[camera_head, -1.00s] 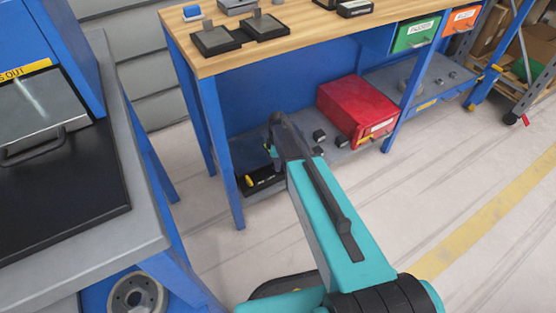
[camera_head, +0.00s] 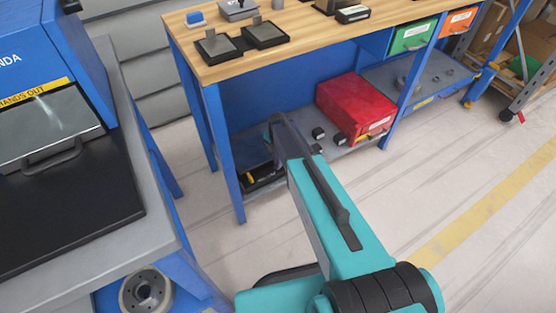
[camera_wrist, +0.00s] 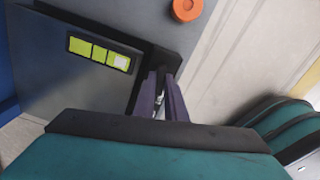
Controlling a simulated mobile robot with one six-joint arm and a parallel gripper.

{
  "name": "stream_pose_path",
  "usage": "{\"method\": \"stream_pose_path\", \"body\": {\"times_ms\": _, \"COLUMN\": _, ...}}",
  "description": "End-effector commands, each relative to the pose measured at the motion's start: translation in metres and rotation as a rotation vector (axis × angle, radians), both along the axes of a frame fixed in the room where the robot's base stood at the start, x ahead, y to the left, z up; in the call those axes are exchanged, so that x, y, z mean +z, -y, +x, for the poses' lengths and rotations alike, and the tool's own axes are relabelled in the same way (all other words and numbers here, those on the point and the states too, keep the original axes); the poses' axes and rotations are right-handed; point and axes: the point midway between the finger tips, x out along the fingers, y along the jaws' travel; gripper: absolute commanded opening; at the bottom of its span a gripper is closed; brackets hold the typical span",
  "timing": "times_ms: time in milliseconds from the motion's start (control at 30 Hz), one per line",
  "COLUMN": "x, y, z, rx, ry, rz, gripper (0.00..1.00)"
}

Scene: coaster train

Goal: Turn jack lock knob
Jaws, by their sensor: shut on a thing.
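In the wrist view my gripper (camera_wrist: 163,105) has its two dark purple fingers close together, with a small pale bit of something between them. What they hold is mostly hidden, and I cannot tell for sure that it is the jack lock knob. A dark grey panel (camera_wrist: 60,75) with a row of green-yellow squares (camera_wrist: 100,52) lies beside the fingers on the left. An orange round piece (camera_wrist: 186,9) sits on the grey surface beyond, apart from the fingers. In the head view, my arm reaches toward the workbench's lower shelf and hides the fingertips.
On the lower shelf are a black item with yellow (camera_head: 262,177) and a red box (camera_head: 355,106). A blue leg (camera_head: 224,155) of the workbench (camera_head: 290,48) stands left of my arm. A machine with a black top (camera_head: 70,215) is at left.

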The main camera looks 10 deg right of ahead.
Motion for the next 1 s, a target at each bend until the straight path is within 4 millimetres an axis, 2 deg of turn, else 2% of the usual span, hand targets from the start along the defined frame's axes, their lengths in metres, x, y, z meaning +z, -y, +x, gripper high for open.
{"method": "stream_pose_path", "body": {"times_ms": 300, "x": 0.0005, "y": 0.0021, "z": -0.0004, "rx": 0.109, "ry": -0.001, "rz": -0.004, "gripper": 0.0}}
{"method": "stream_pose_path", "body": {"times_ms": 733, "x": 0.0002, "y": 0.0023, "z": -0.0003, "rx": 0.119, "ry": -0.001, "rz": -0.004, "gripper": 0.0}}
{"method": "stream_pose_path", "body": {"times_ms": 767, "x": 0.0002, "y": 0.0023, "z": -0.0003, "rx": 0.119, "ry": -0.001, "rz": -0.004, "gripper": 0.16}}
{"method": "stream_pose_path", "body": {"times_ms": 833, "x": 0.0002, "y": 0.0019, "z": -0.0002, "rx": 0.118, "ry": -0.001, "rz": -0.004, "gripper": 0.28}}
{"method": "stream_pose_path", "body": {"times_ms": 1000, "x": 0.0001, "y": 0.0011, "z": -0.0001, "rx": 0.118, "ry": -0.001, "rz": -0.003, "gripper": 0.3}}
